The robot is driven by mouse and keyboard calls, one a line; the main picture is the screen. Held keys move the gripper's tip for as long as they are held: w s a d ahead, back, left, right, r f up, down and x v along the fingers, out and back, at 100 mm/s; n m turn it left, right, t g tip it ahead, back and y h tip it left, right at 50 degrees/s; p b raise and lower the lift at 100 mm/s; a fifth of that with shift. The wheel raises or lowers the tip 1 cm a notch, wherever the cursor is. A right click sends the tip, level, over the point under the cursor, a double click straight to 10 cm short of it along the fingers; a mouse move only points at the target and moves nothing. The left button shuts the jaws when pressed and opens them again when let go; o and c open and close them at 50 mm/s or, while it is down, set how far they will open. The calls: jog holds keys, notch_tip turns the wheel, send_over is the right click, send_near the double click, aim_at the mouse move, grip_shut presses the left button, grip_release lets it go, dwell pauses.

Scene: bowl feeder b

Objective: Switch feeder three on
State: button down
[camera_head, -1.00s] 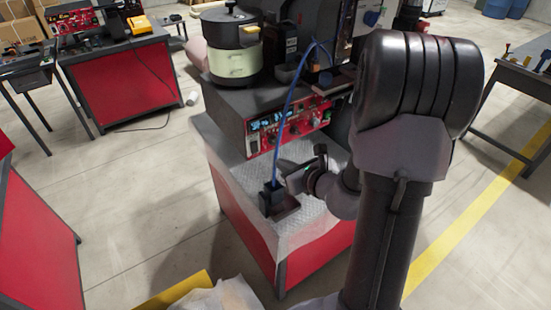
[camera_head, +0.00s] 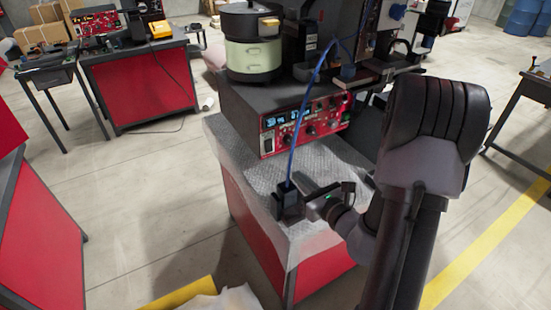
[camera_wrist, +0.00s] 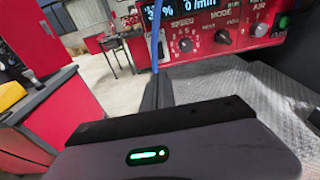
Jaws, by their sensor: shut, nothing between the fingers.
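The feeder's red control panel (camera_head: 300,125) faces the front of a dark box, with a lit blue display, several knobs and a pale switch (camera_head: 267,143) at its left end. In the wrist view the panel (camera_wrist: 215,25) shows SPEED, MODE, RUN and AIR labels; its left part is cut off. A pale green pot-like bowl with a dark lid (camera_head: 253,45) sits on the box. My gripper (camera_head: 287,203) is shut and empty, below and in front of the panel, apart from it. Its dark fingers (camera_wrist: 156,92) show in the wrist view. No feeder number is readable.
A blue cable (camera_head: 300,115) arcs down in front of the panel to the gripper; I cannot tell whether it is attached. The stand has a pale textured top (camera_head: 255,178). Another red-fronted bench (camera_head: 140,85) with a similar panel (camera_head: 97,22) stands at the back left.

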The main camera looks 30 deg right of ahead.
aim_at(270, 150)
jog(key=w+b, duration=0.1)
jog(key=w, duration=0.3)
jog(key=w+f+b, duration=0.1)
jog(key=w, duration=0.4)
jog(key=w+b, duration=0.1)
jog(key=w, duration=0.4)
jog(key=shift+a+f, duration=0.35)
jog(key=shift+f, duration=0.05)
